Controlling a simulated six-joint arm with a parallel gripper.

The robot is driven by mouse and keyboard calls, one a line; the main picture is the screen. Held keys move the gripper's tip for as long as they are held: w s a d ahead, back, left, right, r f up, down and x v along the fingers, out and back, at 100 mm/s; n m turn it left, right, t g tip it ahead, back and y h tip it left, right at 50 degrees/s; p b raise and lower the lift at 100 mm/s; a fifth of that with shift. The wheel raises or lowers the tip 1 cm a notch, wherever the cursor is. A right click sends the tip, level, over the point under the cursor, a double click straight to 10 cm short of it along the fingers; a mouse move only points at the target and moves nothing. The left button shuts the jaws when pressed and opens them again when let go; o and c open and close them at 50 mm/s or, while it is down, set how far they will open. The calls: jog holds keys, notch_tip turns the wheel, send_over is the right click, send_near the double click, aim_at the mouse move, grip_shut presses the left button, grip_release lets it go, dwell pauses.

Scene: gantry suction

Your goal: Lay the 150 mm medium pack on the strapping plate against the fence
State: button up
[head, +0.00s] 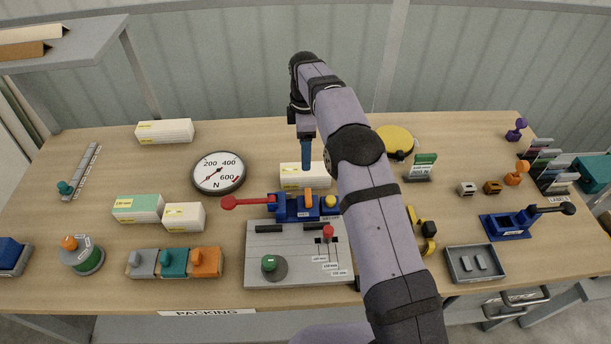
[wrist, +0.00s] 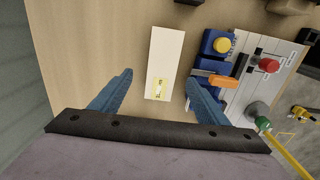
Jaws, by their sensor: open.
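A white pack (head: 296,182) with a yellow label lies on the table behind the strapping plate (head: 262,270); its label is too small to read surely. It also shows in the wrist view (wrist: 167,58), between and beyond my blue fingertips. My gripper (head: 306,165) is open and empty over this pack, one finger to each side of it in the wrist view (wrist: 160,78). The grey plate carries two dark bars (head: 269,228), perhaps the fence, a red-knobbed post (head: 328,234) and a green knob (head: 269,263). Nothing lies on its middle.
Other packs stand at back left (head: 165,131) and left (head: 138,208) (head: 184,219). A dial scale (head: 219,173) stands left of the pack.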

jog(key=shift+s+f+p, duration=0.15)
jog(key=shift+f+p, duration=0.65)
jog(key=shift+f, duration=1)
jog(key=shift+s+f+p, duration=0.1)
jog(key=shift+f+p, duration=0.7)
jog(key=shift+f, duration=0.95)
jog(key=shift+c, duration=0.6)
jog(key=c, duration=1.3)
jog(key=shift+r, duration=0.15)
notch_tip(320, 180, up, 10)
jog(key=b, duration=0.3)
jog(key=s+a+b, duration=0.1)
jog(key=s+a, duration=0.1)
jog(key=s, duration=0.8)
jog(key=s+a+r+b, duration=0.1)
jog(key=s+a+b, duration=0.1)
jog(key=s, duration=0.9)
jog(key=shift+s+a, duration=0.3)
jog(key=shift+a, duration=0.25)
